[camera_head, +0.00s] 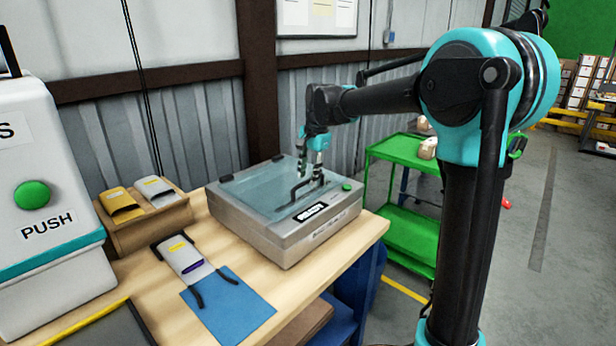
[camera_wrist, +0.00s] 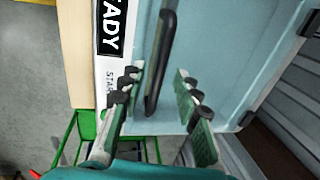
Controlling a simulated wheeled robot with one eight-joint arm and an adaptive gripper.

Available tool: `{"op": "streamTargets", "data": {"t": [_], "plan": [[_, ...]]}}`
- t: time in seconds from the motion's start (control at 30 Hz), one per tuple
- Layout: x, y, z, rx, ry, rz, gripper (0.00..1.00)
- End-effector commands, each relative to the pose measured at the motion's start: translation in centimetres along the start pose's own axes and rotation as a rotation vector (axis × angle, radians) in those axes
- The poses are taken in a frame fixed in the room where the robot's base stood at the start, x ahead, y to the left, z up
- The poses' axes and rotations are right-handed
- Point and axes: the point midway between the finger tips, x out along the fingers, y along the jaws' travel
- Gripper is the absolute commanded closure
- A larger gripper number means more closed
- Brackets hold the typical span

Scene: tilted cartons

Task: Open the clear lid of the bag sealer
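The bag sealer (camera_head: 290,244) is a grey box on the wooden table, with a READY label on its front. Its clear, bluish lid (camera_head: 250,186) lies flat and shut on top. A black bar handle (camera_head: 287,204) stands on the lid near the front; it also shows in the wrist view (camera_wrist: 163,50). My gripper (camera_head: 310,178) is above the lid at the handle, pointing down. In the wrist view my gripper (camera_wrist: 157,78) has its two green-padded fingers spread, with the handle between them and a gap on both sides. I cannot tell the exact height over the lid.
A cardboard tray (camera_head: 150,233) of packets stands left of the sealer. Another packet (camera_head: 186,258) lies by a blue mat (camera_head: 235,308) in front. A white machine (camera_head: 35,200) with a green button is far left. A green cart (camera_head: 408,235) stands behind right.

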Motion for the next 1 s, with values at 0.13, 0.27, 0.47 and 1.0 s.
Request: {"op": "streamTargets", "data": {"t": [0.13, 0.27, 0.47, 1.0], "plan": [[0.86, 0.0, 0.01, 0.0, 0.0, 0.0, 0.68], [1.0, 0.01, 0.02, 0.0, 0.0, 0.0, 0.68], [0.98, 0.01, 0.02, 0.0, 0.0, 0.0, 0.73], [0.95, 0.01, 0.02, 0.0, 0.0, 0.0, 1.0]]}}
